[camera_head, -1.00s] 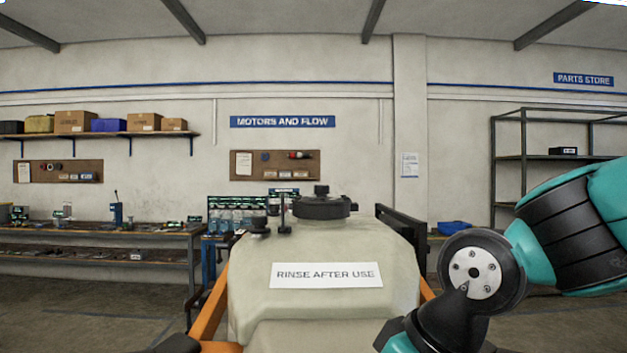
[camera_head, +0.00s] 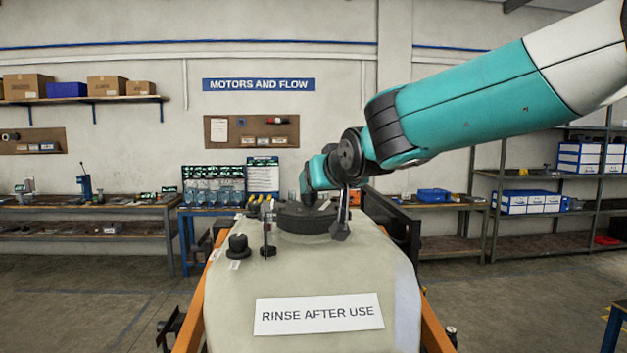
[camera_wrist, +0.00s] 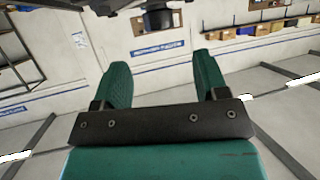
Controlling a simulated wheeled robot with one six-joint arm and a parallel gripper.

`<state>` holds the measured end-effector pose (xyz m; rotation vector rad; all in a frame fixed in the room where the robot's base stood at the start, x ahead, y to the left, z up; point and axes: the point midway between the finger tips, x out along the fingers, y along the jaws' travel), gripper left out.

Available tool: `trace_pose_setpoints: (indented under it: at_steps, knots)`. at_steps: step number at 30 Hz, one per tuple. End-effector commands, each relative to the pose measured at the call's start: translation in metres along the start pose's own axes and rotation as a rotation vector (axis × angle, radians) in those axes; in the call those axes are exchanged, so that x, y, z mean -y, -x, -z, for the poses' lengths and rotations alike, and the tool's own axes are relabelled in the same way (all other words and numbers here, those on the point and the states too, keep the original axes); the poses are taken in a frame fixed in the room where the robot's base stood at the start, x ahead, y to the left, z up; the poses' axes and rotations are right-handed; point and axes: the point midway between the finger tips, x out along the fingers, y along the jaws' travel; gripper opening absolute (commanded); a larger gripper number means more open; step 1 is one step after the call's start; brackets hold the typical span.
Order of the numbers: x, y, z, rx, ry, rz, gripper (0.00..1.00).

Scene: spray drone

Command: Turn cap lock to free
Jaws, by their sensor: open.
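The pale tank (camera_head: 310,275) stands at the lower middle of the head view, labelled "RINSE AFTER USE". Its wide black cap (camera_head: 296,221) sits on top, its upper part covered by my arm. The wrist view appears upside down.
A small black cap (camera_head: 238,245) and a thin upright post (camera_head: 267,230) stand on the tank left of the big cap. An orange frame (camera_head: 437,335) flanks the tank. A workbench (camera_head: 90,212) and shelves (camera_head: 550,205) stand farther back.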

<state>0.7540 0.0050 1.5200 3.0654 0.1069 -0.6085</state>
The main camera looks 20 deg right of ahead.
Motion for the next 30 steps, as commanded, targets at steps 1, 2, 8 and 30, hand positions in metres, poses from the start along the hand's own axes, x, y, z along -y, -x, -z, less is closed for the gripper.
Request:
trace_pose_setpoints:
  at_steps: [1, 2, 8, 30]
  knots:
    - [-0.001, -0.011, 0.004, 0.006, 0.0, -0.002, 0.67]
    - [0.0, -0.018, 0.004, 0.005, 0.0, -0.002, 0.67]
    - [-0.002, -0.059, 0.004, 0.005, -0.001, -0.002, 0.67]
    - [-0.004, -0.093, -0.001, 0.001, -0.003, -0.004, 0.37]
